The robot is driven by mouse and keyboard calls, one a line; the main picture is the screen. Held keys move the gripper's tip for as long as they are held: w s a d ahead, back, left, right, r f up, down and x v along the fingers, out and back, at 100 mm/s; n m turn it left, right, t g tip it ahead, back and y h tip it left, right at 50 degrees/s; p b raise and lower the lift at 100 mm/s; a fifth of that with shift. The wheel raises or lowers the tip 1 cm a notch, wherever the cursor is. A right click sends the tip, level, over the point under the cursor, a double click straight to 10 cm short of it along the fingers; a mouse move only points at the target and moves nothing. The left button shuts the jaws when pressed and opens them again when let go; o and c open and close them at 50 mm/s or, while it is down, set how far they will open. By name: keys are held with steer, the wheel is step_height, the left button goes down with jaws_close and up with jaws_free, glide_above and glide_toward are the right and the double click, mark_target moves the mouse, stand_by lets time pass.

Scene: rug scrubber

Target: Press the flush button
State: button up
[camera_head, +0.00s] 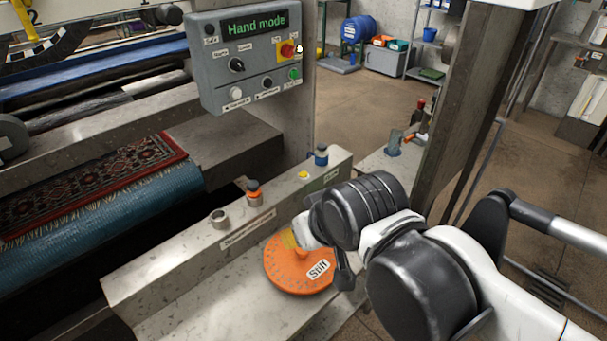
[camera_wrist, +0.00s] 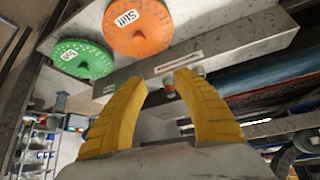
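A grey control panel (camera_head: 250,58) with a green "Hand mode" display stands at the upper middle of the head view. It carries a white button (camera_head: 235,93), a black button (camera_head: 267,82), a green button (camera_head: 294,73), a dark selector knob (camera_head: 236,65) and a red knob on yellow (camera_head: 288,50). Their small labels are too blurred to tell which is the flush button. My gripper (camera_head: 290,240) is low over the orange disc (camera_head: 290,275), away from the panel. In the wrist view my gripper (camera_wrist: 160,80) shows two yellow fingers spread apart with nothing between them.
A metal ledge (camera_head: 160,262) holds a metal ring (camera_head: 219,218), an orange-and-black item (camera_head: 254,192) and a blue-topped item (camera_head: 321,155). A patterned rug (camera_head: 90,185) lies at left. A green disc (camera_wrist: 80,58) shows in the wrist view. A post (camera_head: 455,100) stands at right.

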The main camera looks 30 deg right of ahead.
jaws_close()
stand_by(1.0)
